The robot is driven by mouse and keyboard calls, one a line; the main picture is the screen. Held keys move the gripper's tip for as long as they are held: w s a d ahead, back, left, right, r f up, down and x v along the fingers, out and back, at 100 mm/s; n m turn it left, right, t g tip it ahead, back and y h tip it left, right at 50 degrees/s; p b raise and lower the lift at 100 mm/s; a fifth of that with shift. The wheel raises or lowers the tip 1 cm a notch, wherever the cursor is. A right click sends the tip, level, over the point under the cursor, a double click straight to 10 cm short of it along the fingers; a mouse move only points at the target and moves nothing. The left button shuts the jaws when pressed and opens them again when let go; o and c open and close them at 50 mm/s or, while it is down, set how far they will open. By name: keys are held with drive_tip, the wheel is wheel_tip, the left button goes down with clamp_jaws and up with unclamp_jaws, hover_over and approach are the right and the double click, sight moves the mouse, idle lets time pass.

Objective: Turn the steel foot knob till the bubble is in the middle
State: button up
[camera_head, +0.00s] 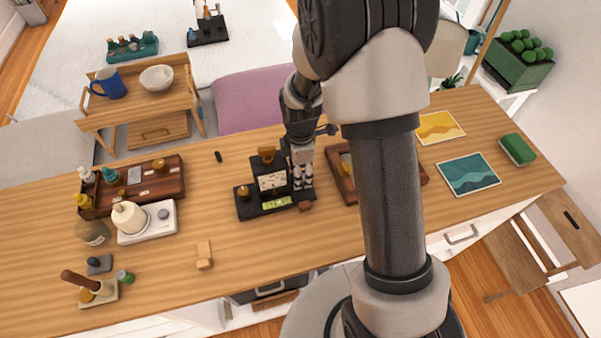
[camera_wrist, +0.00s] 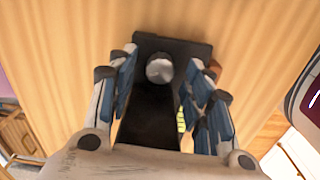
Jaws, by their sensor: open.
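The black instrument base (camera_head: 250,208) stands on the wooden table, with a pale dial or panel (camera_head: 272,181) upright on it. A green level vial (camera_head: 277,203) lies along its front edge; the bubble is too small to make out. In the wrist view a round steel knob (camera_wrist: 160,69) sits near the end of the dark base. My gripper (camera_head: 303,187) is over the right end of the base. In the wrist view my gripper (camera_wrist: 160,74) is open, its fingers on either side of the knob; contact cannot be told. The arm hides the knob in the head view.
A brass knob (camera_head: 243,191) is at the base's left end, and a small reddish-brown block (camera_head: 305,206) lies by its right front. A wooden tray (camera_head: 338,166) is close on the right. A white device (camera_head: 148,222) stands left. Table between is mostly clear.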

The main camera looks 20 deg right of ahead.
wheel_tip(320, 180, up, 11)
drive_tip(key=shift+f, duration=0.15)
idle(0.4)
drive_tip(key=s+r+m+t, duration=0.2)
drive_tip(key=s+r+m, duration=0.6)
drive_tip(key=r, duration=0.4)
drive_tip(key=s+r+m+t, duration=0.1)
drive_tip(key=s+r+m, duration=0.1)
drive_tip(key=s+m, duration=0.2)
drive_tip(key=s+r+m+t, duration=0.1)
drive_tip(key=s+m, duration=0.3)
drive_tip(key=s, duration=0.5)
drive_tip(key=shift+s+r+m+t, duration=0.3)
drive_tip(key=shift+r+m, duration=0.1)
drive_tip(key=shift+r, duration=0.4)
drive_tip(key=shift+w+d, duration=0.1)
